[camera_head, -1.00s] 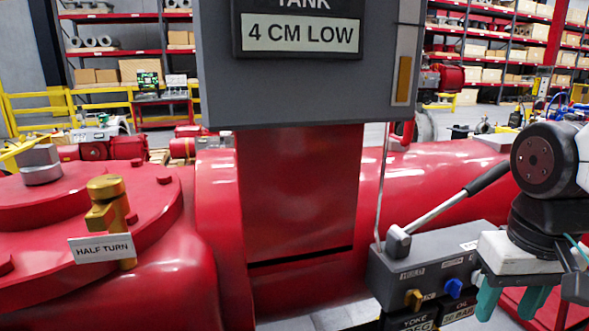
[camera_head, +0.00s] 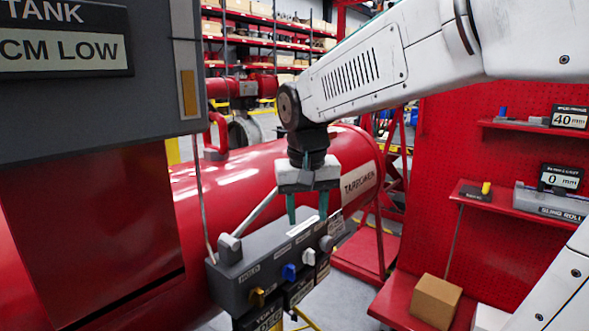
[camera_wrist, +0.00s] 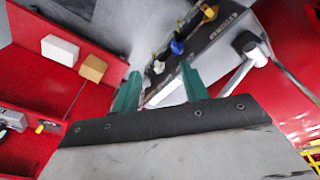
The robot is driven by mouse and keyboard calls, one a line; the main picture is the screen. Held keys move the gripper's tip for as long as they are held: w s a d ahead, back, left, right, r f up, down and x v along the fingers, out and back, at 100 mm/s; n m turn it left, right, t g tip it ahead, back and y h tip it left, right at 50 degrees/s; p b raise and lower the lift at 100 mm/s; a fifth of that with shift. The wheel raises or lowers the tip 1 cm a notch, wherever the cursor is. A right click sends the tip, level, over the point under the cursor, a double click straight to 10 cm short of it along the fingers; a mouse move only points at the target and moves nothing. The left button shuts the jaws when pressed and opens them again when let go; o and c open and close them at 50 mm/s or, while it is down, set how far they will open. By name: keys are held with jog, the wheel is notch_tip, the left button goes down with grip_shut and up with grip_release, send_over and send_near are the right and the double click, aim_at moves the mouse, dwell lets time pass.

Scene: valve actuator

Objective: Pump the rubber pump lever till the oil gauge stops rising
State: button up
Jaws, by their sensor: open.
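The pump lever (camera_head: 258,213) is a silvery rod rising to the upper right from a grey pivot block on the grey pump box (camera_head: 262,265). Its black rubber grip is hidden behind my gripper in the head view. My gripper (camera_head: 307,219) points down over the right part of the box, with its two green fingers apart. In the wrist view my gripper (camera_wrist: 160,85) shows nothing between the fingers, and the lever (camera_wrist: 236,76) lies just right of the right finger. The oil gauge, a strip with an amber column (camera_head: 189,92), is on the grey tank panel (camera_head: 155,60).
A red pegboard (camera_head: 480,150) with shelves stands at the right. A cardboard box (camera_head: 437,300) sits on the low red ledge. A large red cylinder (camera_head: 240,180) lies behind the pump box.

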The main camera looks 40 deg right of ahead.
jog(key=w+d+r+m+t+h, duration=0.1)
jog(key=w+d+r+m, duration=0.35)
jog(key=w, duration=0.35)
jog(key=w+d+r+m+t+h, duration=0.1)
jog(key=w+d+r+m+t, duration=0.1)
jog(key=w+d+r+m, duration=0.4)
jog(key=shift+n, duration=0.65)
jog(key=w+f, duration=0.1)
jog(key=f, duration=0.2)
jog(key=w+f, duration=0.1)
jog(key=f, duration=0.1)
jog(key=w+f, duration=0.1)
jog(key=f, duration=0.2)
jog(key=shift+w+a+f, duration=0.15)
jog(key=shift+w+f, duration=0.15)
grip_shut()
jog(key=shift+a, duration=0.1)
